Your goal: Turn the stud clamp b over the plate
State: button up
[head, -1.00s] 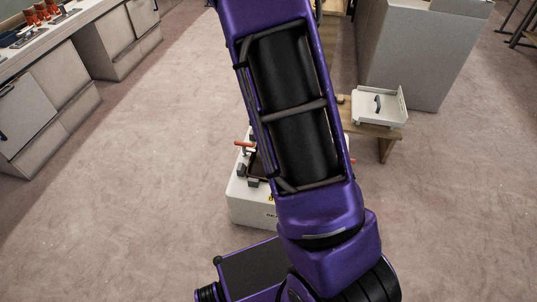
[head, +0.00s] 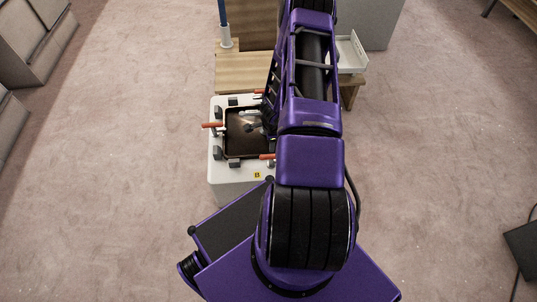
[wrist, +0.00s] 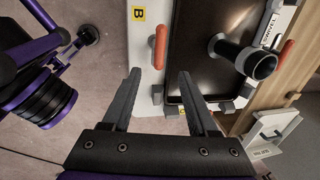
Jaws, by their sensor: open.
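The dark plate (head: 235,146) lies in the top of a white box (head: 215,170); it also shows in the wrist view (wrist: 195,45). Stud clamp b has an orange handle (wrist: 160,45) beside the yellow B label (wrist: 138,13). The handle lies over the white rim, along the plate's edge; part of it shows in the head view (head: 266,156) beside my arm. My gripper (wrist: 160,74) is open and empty, its fingertips on either side of the handle's near end in the picture. I cannot tell how far above it they are. My arm hides the gripper in the head view.
Other orange-handled clamps stand on the rim, one at the left (head: 212,125). A black cylindrical tool (wrist: 255,62) is over the plate. A wooden bench (head: 240,72) with a white tray (head: 352,55) stands behind the box.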

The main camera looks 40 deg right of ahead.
jog(key=f+b, duration=0.1)
jog(key=f, duration=0.4)
jog(key=w+d+f+b, duration=0.1)
jog(key=f, duration=0.3)
jog(key=w+f+b, duration=0.1)
jog(key=f, duration=0.4)
jog(key=shift+w+d+f, duration=0.25)
jog(key=shift+f, duration=0.05)
grip_shut()
